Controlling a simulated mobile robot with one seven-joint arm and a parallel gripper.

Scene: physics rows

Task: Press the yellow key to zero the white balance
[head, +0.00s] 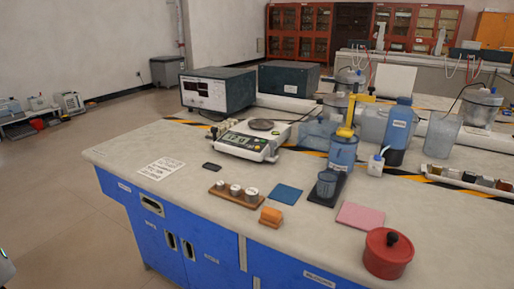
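The white balance (231,147) stands on the lab bench, left of its middle, with a round grey pan (262,125) on top. Its front panel has a display (238,138) and small keys at the panel's ends. The keys are too small here for me to make out the yellow one for sure. My gripper does not show in the head view, so I see nothing touching the balance.
A grey instrument box (217,90) stands behind the balance. A white card (161,168) and a small dark object (212,166) lie to its left and front. A wooden block with weights (234,197) is in front. A blue bottle (397,125) and a red pot (388,254) stand to the right.

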